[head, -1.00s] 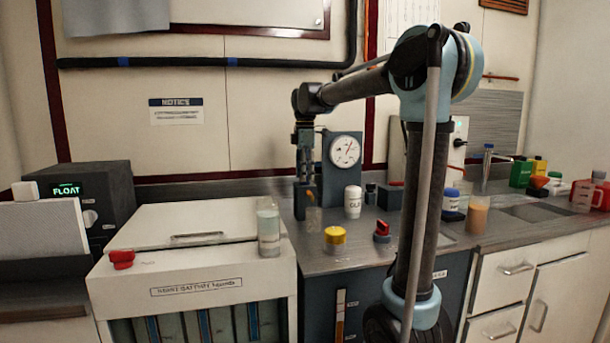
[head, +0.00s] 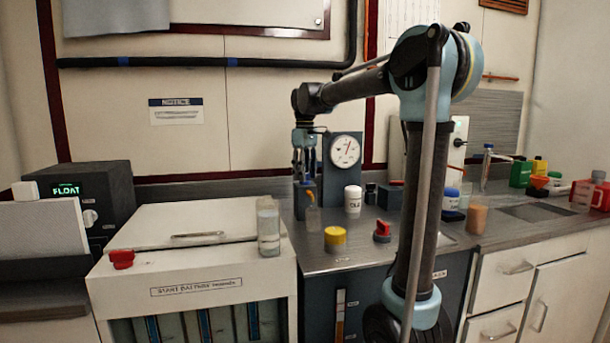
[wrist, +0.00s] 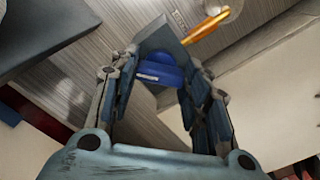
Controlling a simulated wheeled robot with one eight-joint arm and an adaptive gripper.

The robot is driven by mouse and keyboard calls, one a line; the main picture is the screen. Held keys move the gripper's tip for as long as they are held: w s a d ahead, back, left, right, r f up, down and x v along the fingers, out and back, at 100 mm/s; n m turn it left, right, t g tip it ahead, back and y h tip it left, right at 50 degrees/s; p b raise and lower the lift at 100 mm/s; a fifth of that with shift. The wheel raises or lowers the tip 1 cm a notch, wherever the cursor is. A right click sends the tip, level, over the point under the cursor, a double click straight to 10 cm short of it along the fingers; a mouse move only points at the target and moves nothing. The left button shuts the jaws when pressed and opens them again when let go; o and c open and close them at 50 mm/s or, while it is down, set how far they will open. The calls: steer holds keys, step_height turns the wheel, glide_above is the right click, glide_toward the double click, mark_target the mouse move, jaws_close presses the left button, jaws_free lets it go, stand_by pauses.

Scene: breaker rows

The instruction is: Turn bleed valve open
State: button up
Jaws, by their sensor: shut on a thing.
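The bleed valve appears as a blue handle (wrist: 160,72) with a small pale label, on a grey block, in the wrist view. My gripper (wrist: 158,80) has a finger on each side of the handle and is shut on it. In the head view my gripper (head: 304,172) points down over the dark block (head: 303,203), left of the round white gauge (head: 345,151). The handle itself is hidden behind the fingers there, so its exact angle cannot be told from that view.
A clear container (head: 268,228) stands on the white battery case (head: 200,268).

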steer(key=m, duration=0.4)
steer(key=shift+w+m, duration=0.15)
steer(key=shift+m, duration=1.75)
steer(key=o, duration=1.1)
steer(key=shift+c, duration=0.2)
step_height(320, 180, up, 12)
steer(key=shift+f, duration=0.1)
